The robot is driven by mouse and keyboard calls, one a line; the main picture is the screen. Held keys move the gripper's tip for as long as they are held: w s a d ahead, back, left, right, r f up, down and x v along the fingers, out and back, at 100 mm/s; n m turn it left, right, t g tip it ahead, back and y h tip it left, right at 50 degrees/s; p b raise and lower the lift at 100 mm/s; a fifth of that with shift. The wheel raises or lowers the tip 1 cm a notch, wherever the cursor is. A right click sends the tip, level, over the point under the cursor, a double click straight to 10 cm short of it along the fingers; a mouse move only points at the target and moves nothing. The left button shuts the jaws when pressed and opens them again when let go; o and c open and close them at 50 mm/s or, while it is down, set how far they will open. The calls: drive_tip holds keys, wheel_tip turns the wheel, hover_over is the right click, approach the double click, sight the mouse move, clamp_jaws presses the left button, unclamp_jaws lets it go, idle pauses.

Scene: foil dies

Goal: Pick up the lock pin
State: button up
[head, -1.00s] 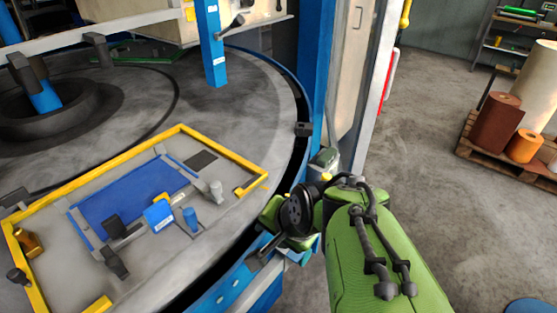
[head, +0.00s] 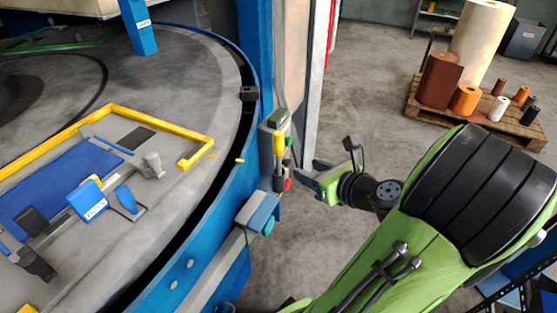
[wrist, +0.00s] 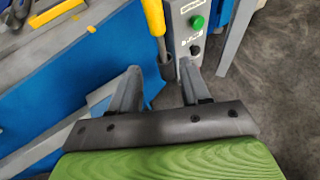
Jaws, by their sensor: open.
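A yellow-handled tool, which looks like the lock pin (head: 279,144), stands upright in a holder at the front of a small control box on the machine's side. My gripper (head: 312,179) is open and empty, just right of the control box in the head view. In the wrist view my gripper (wrist: 160,70) has its two fingers spread, with the socket between and beyond the tips. Contact with the tool cannot be seen. The pin's lower end is hidden.
The control box (wrist: 191,35) has a green button and a black one. The blue machine edge (head: 215,225) and turntable (head: 205,85) lie left. A blue block (head: 87,200) sits on the turntable. A pallet with rolls (head: 440,110) stands back right; open floor (head: 370,80) lies between.

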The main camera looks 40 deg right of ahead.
drive_tip(key=p, duration=0.4)
approach(280, 158)
drive_tip(key=x, duration=0.3)
drive_tip(key=shift+w+r, duration=0.15)
drive_tip(key=shift+w, duration=0.35)
drive_tip(key=x, duration=0.3)
drive_tip(key=b+x, duration=0.1)
drive_tip(key=x, duration=0.2)
drive_tip(key=b+x, duration=0.1)
drive_tip(key=x, duration=0.2)
drive_tip(key=shift+s+d+f, duration=0.1)
drive_tip(key=shift+d+f, duration=0.05)
drive_tip(key=shift+f, duration=0.2)
drive_tip(key=shift+s+r, duration=0.1)
clamp_jaws()
